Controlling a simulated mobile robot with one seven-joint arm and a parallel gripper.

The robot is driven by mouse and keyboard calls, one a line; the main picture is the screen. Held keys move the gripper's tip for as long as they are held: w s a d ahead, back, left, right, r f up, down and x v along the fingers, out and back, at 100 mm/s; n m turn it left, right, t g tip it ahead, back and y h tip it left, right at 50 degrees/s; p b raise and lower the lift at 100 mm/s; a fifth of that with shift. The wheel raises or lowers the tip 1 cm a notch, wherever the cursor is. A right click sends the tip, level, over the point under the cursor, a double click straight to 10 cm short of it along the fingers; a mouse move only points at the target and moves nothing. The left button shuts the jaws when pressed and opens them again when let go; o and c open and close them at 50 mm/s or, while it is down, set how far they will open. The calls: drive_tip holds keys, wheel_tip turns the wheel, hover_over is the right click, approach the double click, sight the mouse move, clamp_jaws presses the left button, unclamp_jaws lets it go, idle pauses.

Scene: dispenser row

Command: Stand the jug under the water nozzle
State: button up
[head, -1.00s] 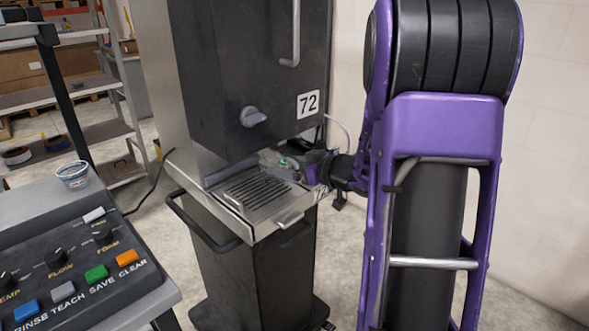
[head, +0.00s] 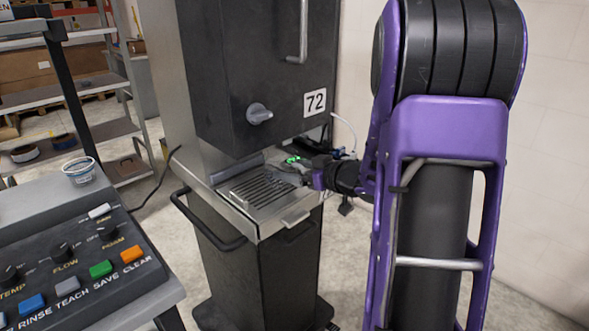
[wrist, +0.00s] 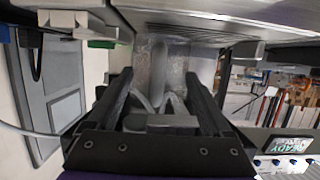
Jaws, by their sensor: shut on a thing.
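My gripper (wrist: 160,98) is shut on the jug (wrist: 163,62), a clear, greyish vessel whose curved handle lies between the two dark fingers in the wrist view. In the head view my gripper (head: 305,178) is at the right side of the dispenser's metal drip tray (head: 258,190), below the black housing (head: 245,75) marked 72. The jug is too small and pale there to outline well. I cannot make out the water nozzle; the housing overhangs that space. Whether the jug touches the tray is not clear.
A control console (head: 75,260) with knobs and coloured buttons stands at the left, with a small tub (head: 79,171) on it. A bar handle (head: 205,225) juts from the dispenser's front. Shelves (head: 70,100) stand behind. Pale floor lies between.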

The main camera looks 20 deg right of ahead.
drive_tip(key=shift+f, duration=0.3)
drive_tip(key=o, duration=1.5)
drive_tip(key=p+v, duration=0.3)
drive_tip(key=v, duration=1.4)
drive_tip(key=shift+s+d+r, duration=0.15)
drive_tip(key=shift+s+r, duration=0.05)
drive_tip(key=shift+w+d, duration=0.1)
